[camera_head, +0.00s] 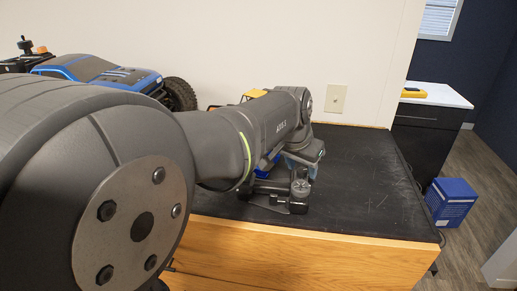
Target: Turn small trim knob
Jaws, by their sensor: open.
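My arm reaches across the picture from the left and bends down at its wrist over the black table top. My gripper (304,163) is at its lower end, above the table near the front edge. It is open, though its fingertips are small and hard to make out. The small trim knob cannot be picked out with certainty. A blue crawler (95,70) stands at the back left, partly hidden behind my arm.
The black table top (368,190) is clear to the right of the gripper. A blue thing (266,165) and a yellow thing (255,94) show partly behind my arm. A wall with an outlet plate (336,99) closes the back. A blue box (451,202) stands on the floor.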

